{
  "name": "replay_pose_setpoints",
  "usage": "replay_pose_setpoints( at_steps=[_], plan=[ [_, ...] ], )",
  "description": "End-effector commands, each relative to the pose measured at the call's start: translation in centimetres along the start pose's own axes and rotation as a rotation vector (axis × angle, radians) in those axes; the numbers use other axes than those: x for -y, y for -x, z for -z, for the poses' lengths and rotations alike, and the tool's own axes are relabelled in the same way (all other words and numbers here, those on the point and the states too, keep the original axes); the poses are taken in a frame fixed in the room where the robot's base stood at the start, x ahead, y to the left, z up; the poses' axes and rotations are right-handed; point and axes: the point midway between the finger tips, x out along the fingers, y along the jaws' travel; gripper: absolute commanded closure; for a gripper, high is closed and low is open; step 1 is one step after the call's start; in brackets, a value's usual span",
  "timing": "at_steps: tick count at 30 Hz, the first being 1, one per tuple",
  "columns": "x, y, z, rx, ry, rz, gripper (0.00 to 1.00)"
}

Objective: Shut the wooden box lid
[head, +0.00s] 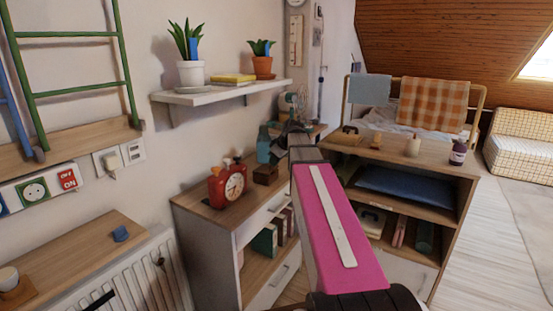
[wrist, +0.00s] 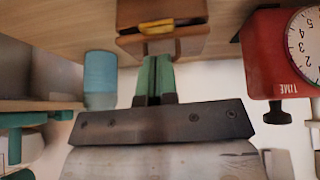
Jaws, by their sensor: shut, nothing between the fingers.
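The wooden box (head: 265,174) is a small brown box on the cabinet top, beside the red clock in the head view. In the wrist view the wooden box (wrist: 187,44) is at the top middle, with a dark gap and a yellow strip between its two brown parts. The lid appears partly open, but its exact angle is hard to tell. My gripper (wrist: 153,62) is shut and empty, its green fingers right at the box's near edge. I cannot tell if they touch it. In the head view my arm and gripper hide part of the area behind the box.
The red alarm clock (head: 229,185) stands close to the left of the box; it also shows in the wrist view (wrist: 277,60). A teal canister (head: 263,146) stands behind the box and shows in the wrist view (wrist: 100,75). A wall shelf (head: 222,93) with plants hangs above.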

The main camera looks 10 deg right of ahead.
Motion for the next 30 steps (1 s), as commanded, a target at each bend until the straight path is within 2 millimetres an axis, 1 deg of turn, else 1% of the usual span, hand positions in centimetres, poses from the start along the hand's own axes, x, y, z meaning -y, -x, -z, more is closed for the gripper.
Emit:
replay_pose_setpoints(
  at_steps=[9, 17, 30],
  plan=[
    [0.0, -0.1, -0.1, 0.0, 0.0, 0.0, 1.0],
    [0.0, -1.4, -0.9, 0.002, 0.0, 0.0, 1.0],
    [0.1, -1.4, -0.9, 0.009, 0.002, 0.004, 1.0]
  ],
)
